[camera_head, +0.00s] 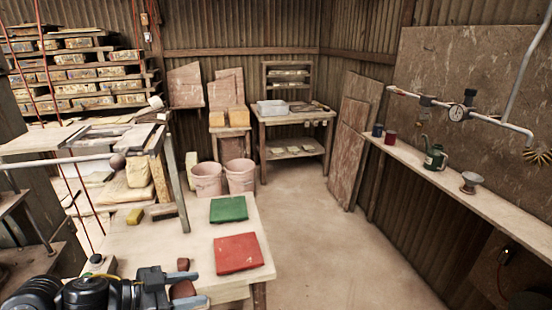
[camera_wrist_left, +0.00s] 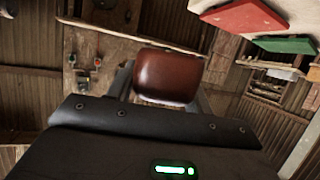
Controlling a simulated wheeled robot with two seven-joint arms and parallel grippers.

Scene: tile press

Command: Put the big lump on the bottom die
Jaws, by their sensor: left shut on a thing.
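My left gripper (camera_head: 184,288) is at the bottom of the head view, over the near edge of the wooden table. It is shut on a reddish-brown lump (camera_head: 182,290), the bigger of two. The left wrist view shows this lump (camera_wrist_left: 168,75) between the fingers, smooth and rounded. A smaller brown lump (camera_head: 183,264) sits on the table just beyond the gripper. I cannot clearly make out the bottom die in these views. My right gripper is not in view.
A red mat (camera_head: 238,253) and a green mat (camera_head: 228,209) lie on the table (camera_head: 165,240). A metal frame with an upright leg (camera_head: 176,190) stands at the left. Open floor (camera_head: 320,240) lies to the right.

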